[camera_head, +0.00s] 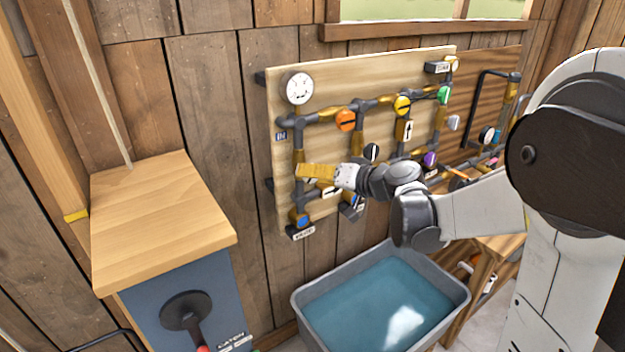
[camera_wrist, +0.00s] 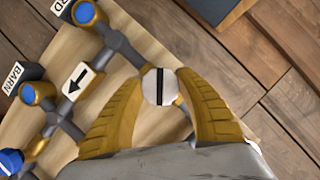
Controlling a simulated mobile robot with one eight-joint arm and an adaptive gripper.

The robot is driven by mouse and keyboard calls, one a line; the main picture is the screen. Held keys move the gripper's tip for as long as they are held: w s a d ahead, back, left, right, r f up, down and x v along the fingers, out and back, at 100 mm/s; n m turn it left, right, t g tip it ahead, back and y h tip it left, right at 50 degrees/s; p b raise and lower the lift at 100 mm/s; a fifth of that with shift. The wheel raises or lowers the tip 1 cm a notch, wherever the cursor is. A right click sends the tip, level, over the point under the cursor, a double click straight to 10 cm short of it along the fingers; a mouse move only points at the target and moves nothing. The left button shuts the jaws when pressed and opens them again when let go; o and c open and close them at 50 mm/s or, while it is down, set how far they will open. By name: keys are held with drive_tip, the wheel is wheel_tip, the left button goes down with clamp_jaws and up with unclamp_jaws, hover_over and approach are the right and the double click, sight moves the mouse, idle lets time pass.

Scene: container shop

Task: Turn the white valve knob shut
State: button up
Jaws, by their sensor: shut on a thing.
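The white valve knob (camera_wrist: 151,87) is a round white disc with a black stripe. In the wrist view it sits between the two ribbed yellow fingers of my gripper (camera_wrist: 163,78), which is shut on it. The stripe runs straight up the picture, slanted to the grey pipe (camera_wrist: 122,46) that leads up left from the knob. In the head view my gripper (camera_head: 317,171) reaches the left part of the wooden pipe board (camera_head: 340,75), and its fingers hide the white knob there.
Orange (camera_head: 345,120), yellow (camera_head: 402,105), green (camera_head: 444,95) and purple (camera_head: 430,159) knobs sit on nearby pipes. A round gauge (camera_head: 298,88) is at the upper left. A grey tub (camera_head: 306,312) of water stands below. A wood-topped cabinet (camera_head: 160,215) stands left.

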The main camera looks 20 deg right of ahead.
drive_tip(key=m+y+b, duration=0.2)
drive_tip(key=m, duration=0.1)
drive_tip(key=shift+f, duration=0.1)
drive_tip(key=shift+m+t+y+b, duration=0.5)
drive_tip(key=shift+m+y+b, duration=0.2)
drive_tip(key=shift+m+b, duration=0.8)
drive_tip(key=shift+m, duration=0.3)
drive_tip(key=o, duration=1.2)
drive_tip(key=v, duration=1.2)
